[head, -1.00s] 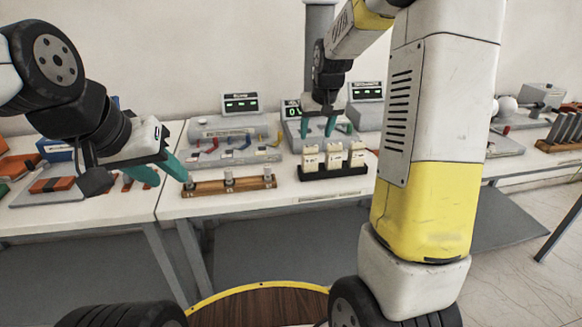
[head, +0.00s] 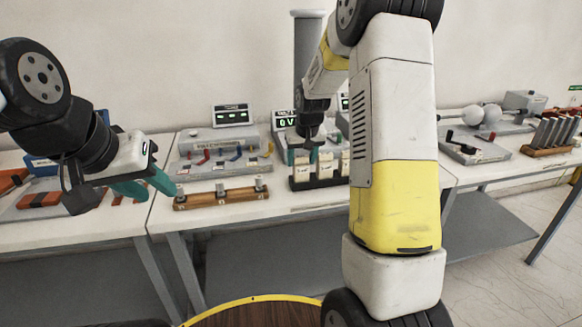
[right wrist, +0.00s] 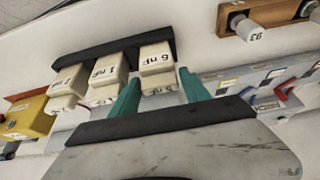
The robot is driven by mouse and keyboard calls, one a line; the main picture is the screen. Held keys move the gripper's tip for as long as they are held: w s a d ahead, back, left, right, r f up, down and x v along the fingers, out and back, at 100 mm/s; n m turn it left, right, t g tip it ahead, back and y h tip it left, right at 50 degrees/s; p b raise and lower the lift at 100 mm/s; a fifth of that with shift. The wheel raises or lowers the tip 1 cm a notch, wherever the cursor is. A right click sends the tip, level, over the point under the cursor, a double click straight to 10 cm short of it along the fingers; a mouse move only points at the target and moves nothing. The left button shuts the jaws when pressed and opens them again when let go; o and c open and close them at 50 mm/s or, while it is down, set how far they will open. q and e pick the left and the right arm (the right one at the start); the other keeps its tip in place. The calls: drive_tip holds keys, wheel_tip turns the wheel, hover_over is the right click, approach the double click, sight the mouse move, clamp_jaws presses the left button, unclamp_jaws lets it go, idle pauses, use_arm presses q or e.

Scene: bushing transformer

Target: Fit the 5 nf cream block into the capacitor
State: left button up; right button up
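Three cream blocks stand in a black rack (head: 322,183). The 5 nF block (right wrist: 157,57) is at the right end in the right wrist view and looks like the leftmost block (head: 301,172) in the head view. My right gripper (right wrist: 158,92) is open, its teal fingers on either side of that block's near side; contact cannot be told. It also shows over the rack in the head view (head: 305,156). My left gripper (head: 150,187) is open and empty, left of the wooden rack. I cannot tell which unit is the capacitor.
A 1 nF block (right wrist: 106,69) stands beside the 5 nF block. A wooden rack (head: 222,198) with cylinders lies left of the black rack. Grey units with levers and displays (head: 232,115) stand behind. A yellow box (right wrist: 27,118) shows in the wrist view.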

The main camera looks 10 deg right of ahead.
clamp_jaws()
drive_tip(key=shift+r, duration=0.1)
